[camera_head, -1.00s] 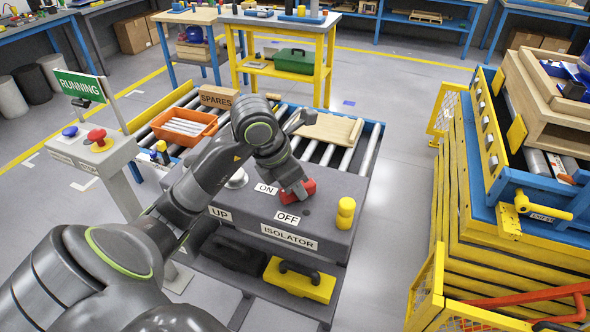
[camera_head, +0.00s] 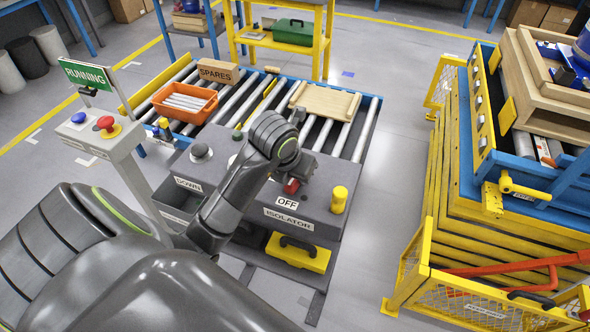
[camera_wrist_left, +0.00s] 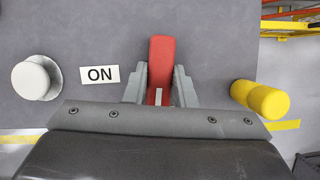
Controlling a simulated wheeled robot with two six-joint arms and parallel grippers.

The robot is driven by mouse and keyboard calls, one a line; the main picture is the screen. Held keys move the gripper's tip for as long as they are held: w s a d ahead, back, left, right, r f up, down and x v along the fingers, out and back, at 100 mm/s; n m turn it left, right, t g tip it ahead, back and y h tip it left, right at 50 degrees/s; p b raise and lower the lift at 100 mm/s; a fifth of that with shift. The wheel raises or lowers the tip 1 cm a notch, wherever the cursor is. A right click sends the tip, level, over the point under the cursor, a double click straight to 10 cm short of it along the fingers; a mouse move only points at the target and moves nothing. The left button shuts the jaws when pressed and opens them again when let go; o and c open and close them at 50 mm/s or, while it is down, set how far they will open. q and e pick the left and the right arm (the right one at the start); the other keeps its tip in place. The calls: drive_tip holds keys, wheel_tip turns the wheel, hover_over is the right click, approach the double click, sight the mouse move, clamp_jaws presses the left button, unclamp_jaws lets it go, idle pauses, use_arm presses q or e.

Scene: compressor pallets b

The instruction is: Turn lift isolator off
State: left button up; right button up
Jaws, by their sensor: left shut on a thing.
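The isolator panel (camera_head: 245,195) is a grey box top with an OFF label (camera_head: 287,203) and an ISOLATOR label (camera_head: 288,219). The red isolator handle (camera_head: 291,187) is mostly hidden by my left gripper (camera_head: 298,180). In the left wrist view the red handle (camera_wrist_left: 160,60) stands between the two fingers of my left gripper (camera_wrist_left: 159,82), which is shut on it. There the ON label (camera_wrist_left: 100,75) lies left of the handle; the OFF label is hidden. My right gripper is not in view.
A yellow knob (camera_head: 339,198) stands right of the handle, and a pale round knob (camera_wrist_left: 32,80) stands beyond the ON label. A roller conveyor (camera_head: 318,135) lies behind the panel. A pedestal with a RUNNING sign (camera_head: 87,74) stands left; a yellow-fenced lift (camera_head: 445,190) stands right.

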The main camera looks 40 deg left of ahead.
use_arm(q)
drive_tip(key=shift+r, duration=0.1)
idle(0.3)
drive_tip(key=o, duration=1)
